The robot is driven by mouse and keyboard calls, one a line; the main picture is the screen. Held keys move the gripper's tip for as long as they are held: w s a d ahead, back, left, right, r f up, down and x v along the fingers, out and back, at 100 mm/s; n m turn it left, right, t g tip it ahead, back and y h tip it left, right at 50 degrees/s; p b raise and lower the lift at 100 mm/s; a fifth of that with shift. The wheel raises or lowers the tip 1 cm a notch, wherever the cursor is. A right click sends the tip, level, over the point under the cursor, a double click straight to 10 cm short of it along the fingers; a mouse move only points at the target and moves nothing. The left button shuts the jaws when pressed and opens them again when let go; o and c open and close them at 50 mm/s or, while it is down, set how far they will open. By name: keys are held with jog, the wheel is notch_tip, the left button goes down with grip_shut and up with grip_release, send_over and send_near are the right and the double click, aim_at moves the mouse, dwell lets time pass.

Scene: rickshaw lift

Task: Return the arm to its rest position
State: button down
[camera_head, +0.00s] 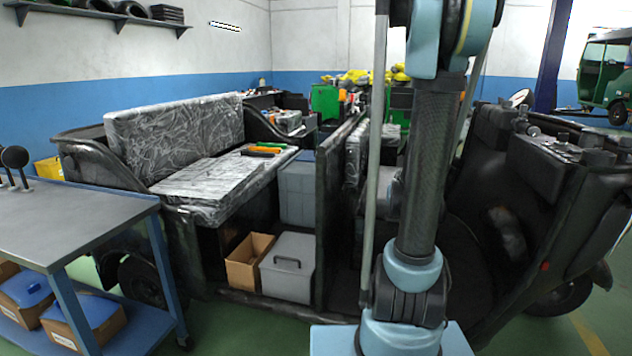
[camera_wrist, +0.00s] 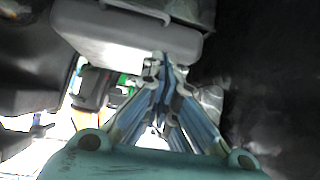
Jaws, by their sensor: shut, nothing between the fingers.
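My gripper (camera_wrist: 162,65) shows in the wrist view with its blue-padded fingers meeting at the tips, shut and empty. It points toward a light grey box-like part (camera_wrist: 125,35) at the top of that view; I cannot tell whether the tips touch it. In the head view my arm stands upright in front of the dark rickshaw (camera_head: 340,190), and my gripper is not visible there. The arm hides part of the rickshaw's middle.
The rickshaw's plastic-wrapped seat (camera_head: 215,180) carries several coloured tools. A grey lidded box (camera_head: 288,267) and an open cardboard box (camera_head: 247,262) sit on its floor. A blue-legged workbench (camera_head: 75,215) stands at the left. Green floor shows at the lower right.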

jog(key=s+a+f+g, duration=0.1)
jog(key=s+a+g, duration=0.1)
jog(key=s, duration=0.8)
jog(key=s+a+n+g+y, duration=0.1)
jog(key=s+a+g, duration=0.2)
jog(key=s, duration=0.7)
jog(key=s+a+f+n+g, duration=0.1)
jog(key=s+a+g, duration=0.2)
jog(key=s, duration=0.7)
jog(key=shift+a+f+y, duration=0.3)
jog(key=shift+a+f, duration=0.05)
jog(key=shift+a, duration=0.8)
